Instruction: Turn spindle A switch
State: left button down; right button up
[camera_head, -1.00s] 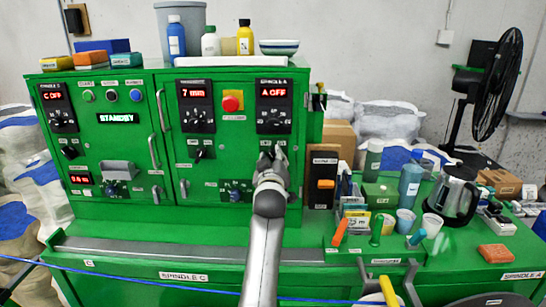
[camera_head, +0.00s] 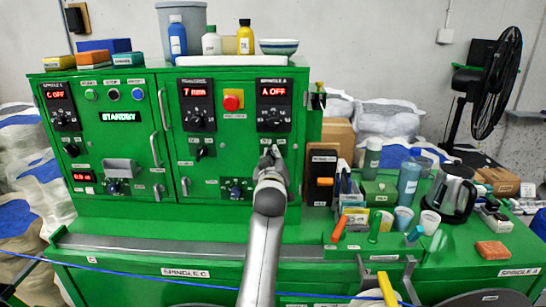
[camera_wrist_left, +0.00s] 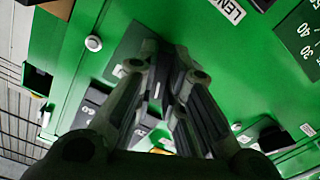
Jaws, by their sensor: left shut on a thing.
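The Spindle A panel (camera_head: 273,105) is on the right door of the green cabinet, and its red display (camera_head: 274,91) reads "A OFF". My left gripper (camera_head: 271,154) reaches up to the cabinet face just below this panel. It is shut on the dark Spindle A switch, which the gripper mostly hides in the head view. In the left wrist view, the dark switch knob (camera_wrist_left: 165,82) shows between the two fingers of the left gripper (camera_wrist_left: 170,75). How far the knob is turned cannot be told. My right gripper is not in view.
Another small black switch (camera_head: 204,149) sits to the left, with a blue dial (camera_head: 236,190) below. A black and orange device (camera_head: 322,178) stands close to the right. Cups, a kettle (camera_head: 452,193) and tools crowd the right bench. A blue cable (camera_head: 150,276) crosses the front.

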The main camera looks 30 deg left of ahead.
pick_arm(q)
jog(key=m+p, duration=0.1)
jog(key=m, duration=0.2)
jog(key=m+p, duration=0.1)
jog(key=m, duration=0.3)
jog(key=m+p, duration=0.1)
jog(key=m, duration=0.2)
jog(key=shift+r, duration=0.25)
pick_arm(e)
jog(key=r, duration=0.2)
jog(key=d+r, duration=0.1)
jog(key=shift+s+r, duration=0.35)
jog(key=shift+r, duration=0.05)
pick_arm(q)
jog(key=shift+m+p, duration=0.3)
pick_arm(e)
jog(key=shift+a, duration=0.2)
pick_arm(q)
jog(key=c, duration=1.5)
grip_release()
jog(key=shift+s+d+f, duration=0.1)
jog(key=shift+d+f, duration=0.1)
jog(key=shift+f, duration=0.1)
jog(key=v, duration=1.1)
jog(key=shift+s+d+r, duration=0.1)
jog(key=shift+s+d, duration=0.05)
jog(key=shift+s, duration=0.05)
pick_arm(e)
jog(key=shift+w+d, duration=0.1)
